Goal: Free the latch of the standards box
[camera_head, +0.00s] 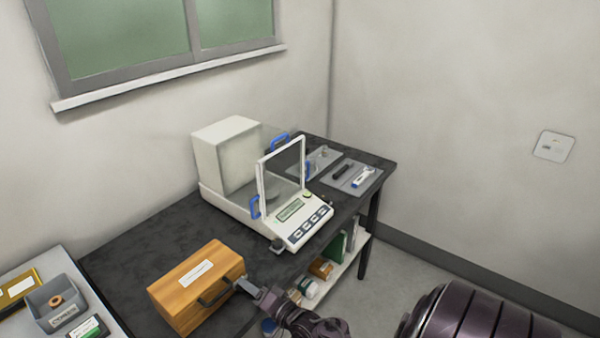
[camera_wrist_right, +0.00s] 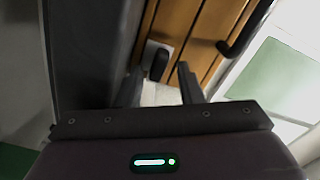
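The standards box (camera_head: 197,285) is a closed wooden case with a white label on its lid and a dark handle (camera_head: 216,292) on its front side. It stands at the near end of the dark table. My right gripper (camera_head: 248,287) is at the right end of that front side. In the right wrist view its two fingers (camera_wrist_right: 159,82) are apart with nothing held. A dark latch piece (camera_wrist_right: 158,64) on a pale plate shows on the wood (camera_wrist_right: 185,30), just beyond and between the fingertips. Contact cannot be told. In the head view the gripper largely hides the latch. My left gripper is not in view.
A balance (camera_head: 290,210) with a glass draft shield stands behind the box. Grey trays (camera_head: 340,186) with small tools lie at the far end. A lower shelf (camera_head: 345,262) holds bottles and boxes. A side table (camera_head: 112,325) with a grey bin (camera_head: 58,307) is at left.

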